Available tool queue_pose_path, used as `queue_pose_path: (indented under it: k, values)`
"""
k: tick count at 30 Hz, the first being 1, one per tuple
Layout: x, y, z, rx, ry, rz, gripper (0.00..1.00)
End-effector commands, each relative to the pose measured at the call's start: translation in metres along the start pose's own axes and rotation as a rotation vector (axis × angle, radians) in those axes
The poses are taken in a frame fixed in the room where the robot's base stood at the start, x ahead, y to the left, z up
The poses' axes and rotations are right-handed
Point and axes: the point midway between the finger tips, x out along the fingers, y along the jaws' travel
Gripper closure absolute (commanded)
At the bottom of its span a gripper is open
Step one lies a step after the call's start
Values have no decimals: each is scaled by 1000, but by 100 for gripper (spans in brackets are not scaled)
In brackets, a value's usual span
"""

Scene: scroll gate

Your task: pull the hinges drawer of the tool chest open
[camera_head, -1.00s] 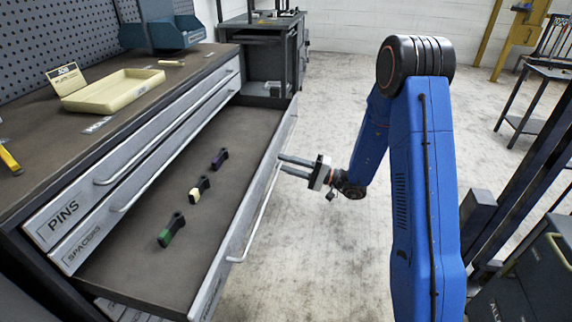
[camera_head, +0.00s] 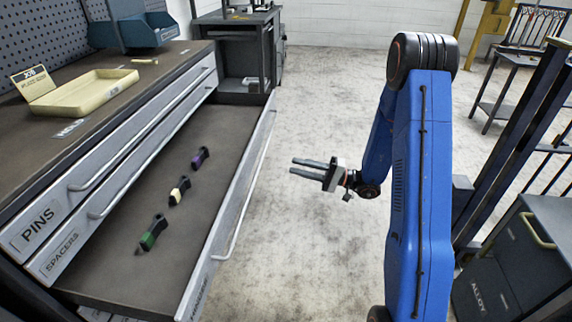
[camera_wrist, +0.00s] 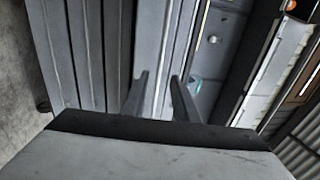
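The tool chest stands at the left in the head view, with its upper drawers marked PINS (camera_head: 40,226) and SPACERS (camera_head: 60,254) shut. Below them the hinges drawer (camera_head: 215,245) is pulled far out. Its front label is partly legible at the lower end, and its long bar handle (camera_head: 243,205) faces right. In it lie three dark tools with green (camera_head: 151,234), cream (camera_head: 179,190) and purple (camera_head: 200,158) parts. My gripper (camera_head: 300,167) is open and empty, to the right of the handle and apart from it. The wrist view shows its two fingers (camera_wrist: 160,85) spread, with nothing between them.
A cream tray (camera_head: 85,93) and a blue bin (camera_head: 140,32) sit on the chest top. A dark cabinet (camera_head: 515,265) stands at the lower right, and a bench (camera_head: 240,50) at the back. The floor between is clear.

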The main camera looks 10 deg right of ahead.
Motion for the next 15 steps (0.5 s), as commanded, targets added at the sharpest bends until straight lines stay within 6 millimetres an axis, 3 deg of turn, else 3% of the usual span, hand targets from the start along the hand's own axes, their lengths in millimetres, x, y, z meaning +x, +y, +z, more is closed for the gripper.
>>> queue_pose_path:
  k: [6, 15]
  values:
    - [-35, 0, -1, 1, 3, -1, 73]
    - [-55, 0, 0, 0, 1, 0, 73]
